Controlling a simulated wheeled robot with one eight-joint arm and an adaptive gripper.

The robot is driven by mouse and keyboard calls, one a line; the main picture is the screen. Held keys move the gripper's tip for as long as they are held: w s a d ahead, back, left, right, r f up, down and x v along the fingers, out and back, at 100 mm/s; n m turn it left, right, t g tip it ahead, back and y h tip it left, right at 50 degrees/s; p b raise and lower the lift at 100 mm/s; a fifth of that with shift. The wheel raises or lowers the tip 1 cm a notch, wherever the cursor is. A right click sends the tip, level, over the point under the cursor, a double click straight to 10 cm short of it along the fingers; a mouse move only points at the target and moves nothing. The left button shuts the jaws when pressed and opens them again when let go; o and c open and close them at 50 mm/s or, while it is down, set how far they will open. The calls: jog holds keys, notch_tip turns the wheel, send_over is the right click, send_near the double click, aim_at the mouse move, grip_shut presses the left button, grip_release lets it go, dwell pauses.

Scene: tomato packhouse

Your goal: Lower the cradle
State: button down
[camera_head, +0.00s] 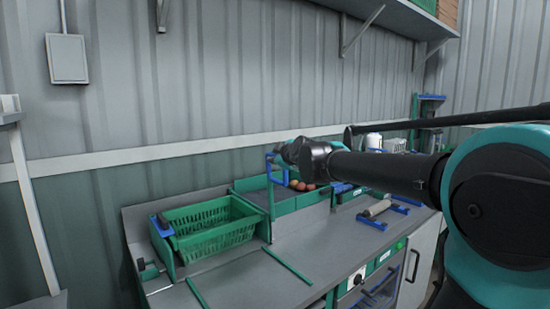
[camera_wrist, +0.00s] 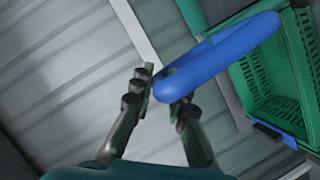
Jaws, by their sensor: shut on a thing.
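My gripper (camera_wrist: 160,104) is shut on one end of a blue loop-shaped handle (camera_wrist: 225,50). The rest of the loop reaches up and to the right in the wrist view. In the head view a blue frame (camera_head: 271,176) shows just below my gripper, beside a green post; my wrist hides part of it. A green slatted basket (camera_head: 213,232) sits tilted in a green holder with a blue block (camera_head: 161,226) at its left end, on the left of the bench. I take this holder as the cradle but cannot be sure. The basket looks empty.
A green-sided tray (camera_head: 252,184) with several tomatoes (camera_head: 300,185) lies behind, partly under my arm. A roller on a blue stand (camera_head: 377,208) is to the right. Green strips (camera_head: 287,266) lie on the otherwise clear grey bench top (camera_head: 255,286). A wall shelf hangs above.

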jog(key=shift+s+a, duration=0.15)
jog(key=shift+a, duration=0.05)
jog(key=c, duration=1.5)
grip_release()
jog(key=shift+a, duration=0.1)
jog(key=v, duration=1.2)
